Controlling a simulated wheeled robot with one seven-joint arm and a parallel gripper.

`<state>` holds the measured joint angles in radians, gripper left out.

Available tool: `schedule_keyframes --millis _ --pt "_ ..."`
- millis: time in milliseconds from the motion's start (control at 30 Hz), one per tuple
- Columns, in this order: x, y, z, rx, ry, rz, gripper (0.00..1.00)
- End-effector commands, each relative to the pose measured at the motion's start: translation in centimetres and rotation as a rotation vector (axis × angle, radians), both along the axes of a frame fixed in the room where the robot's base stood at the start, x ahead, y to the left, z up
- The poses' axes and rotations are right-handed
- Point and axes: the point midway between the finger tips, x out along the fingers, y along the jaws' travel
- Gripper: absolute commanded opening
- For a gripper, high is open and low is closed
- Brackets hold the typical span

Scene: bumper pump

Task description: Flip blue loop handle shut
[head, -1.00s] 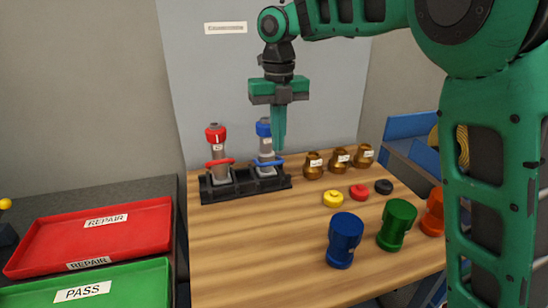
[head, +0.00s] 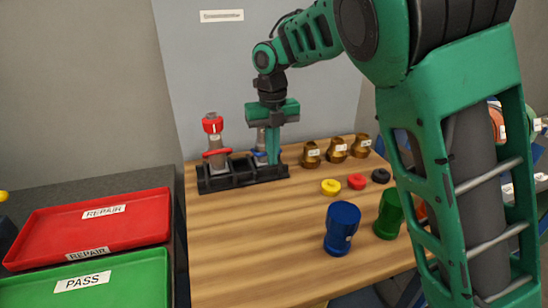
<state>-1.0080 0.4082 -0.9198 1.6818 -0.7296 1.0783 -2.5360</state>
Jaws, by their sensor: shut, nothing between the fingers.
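The blue loop handle (head: 260,157) shows only in part, low on the grey pump with the blue top (head: 262,139). That pump stands in the right end of the black rack (head: 232,181). My gripper (head: 273,159) is shut and empty, pointing down in front of this pump. It hides the pump's blue top and part of the handle. I cannot tell whether the fingertips touch the handle. The red-topped pump (head: 214,135) stands upright in the left end of the rack, with its red loop handle (head: 217,153) around its lower body.
Several brass fittings (head: 337,149) stand right of the rack. Yellow (head: 330,187), red (head: 357,181) and black (head: 381,176) rings lie before them. Blue (head: 342,226) and green (head: 389,214) cups stand nearer. The red tray (head: 140,225) and green tray (head: 140,272) are at left.

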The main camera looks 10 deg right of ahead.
Motion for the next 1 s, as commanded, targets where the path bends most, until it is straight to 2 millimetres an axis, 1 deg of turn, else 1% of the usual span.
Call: schedule_keyframes --millis 67,233,700,1000 --pt "0.6 0.0 0.2 -0.001 -0.001 -0.001 0.0" --pt "1.1 0.2 0.4 0.001 -0.001 -0.001 0.0" --pt "1.3 0.2 0.5 0.0 0.005 -0.001 0.0" --pt "1.6 0.4 0.9 -0.011 0.067 -0.002 0.0"
